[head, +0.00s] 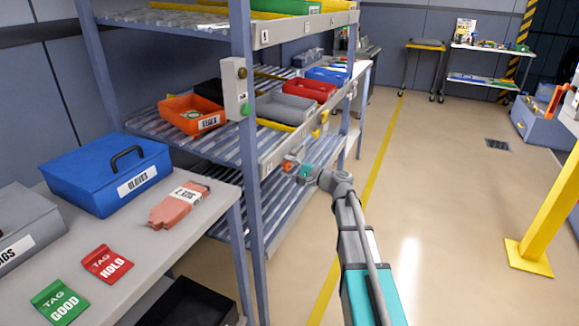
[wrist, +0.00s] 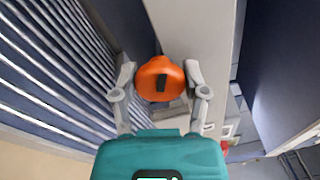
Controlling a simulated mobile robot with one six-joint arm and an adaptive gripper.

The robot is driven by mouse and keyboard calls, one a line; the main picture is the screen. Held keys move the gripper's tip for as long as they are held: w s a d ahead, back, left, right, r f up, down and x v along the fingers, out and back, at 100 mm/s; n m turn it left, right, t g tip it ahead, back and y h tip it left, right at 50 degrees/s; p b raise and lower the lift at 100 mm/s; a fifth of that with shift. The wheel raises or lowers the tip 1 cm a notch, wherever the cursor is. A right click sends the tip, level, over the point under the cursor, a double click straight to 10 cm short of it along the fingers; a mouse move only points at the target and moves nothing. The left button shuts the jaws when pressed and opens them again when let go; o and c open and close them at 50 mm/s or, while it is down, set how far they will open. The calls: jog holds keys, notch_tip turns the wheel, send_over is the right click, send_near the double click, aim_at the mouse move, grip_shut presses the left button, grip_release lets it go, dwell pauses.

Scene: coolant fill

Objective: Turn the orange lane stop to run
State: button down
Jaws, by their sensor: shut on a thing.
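The orange lane stop (wrist: 150,66) is a round orange knob with a dark bar on its face, in the middle of the wrist view. The bar stands nearly upright in that picture. My gripper (wrist: 160,76) has one finger on each side of the knob and is shut on it. In the head view my gripper (head: 294,160) is at the front edge of the rack's middle shelf, with a small bit of orange at its tip. Any run marking near the knob is too small or hidden to read.
The rack's middle shelf (head: 150,122) holds an orange bin (head: 178,103), a grey bin (head: 284,107) and a red bin (head: 309,88). A rack post (head: 243,160) stands left of my gripper. A table with a blue box (head: 85,178) is front left.

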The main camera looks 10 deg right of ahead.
jog(key=shift+s+d+f, duration=0.1)
jog(key=shift+s+d, duration=0.05)
jog(key=shift+c, duration=1.1)
grip_release()
jog(key=shift+d, duration=0.1)
jog(key=shift+o, duration=0.6)
jog(key=shift+s+d+m, duration=0.5)
jog(key=shift+d+m, duration=0.2)
jog(key=shift+m, duration=0.4)
jog(key=s+d+m+p, duration=0.1)
jog(key=s+d+m, duration=0.6)
jog(key=m, duration=0.5)
jog(key=shift+s+d+m+h, duration=0.3)
jog(key=shift+s+d+m, duration=0.1)
jog(key=shift+d, duration=0.6)
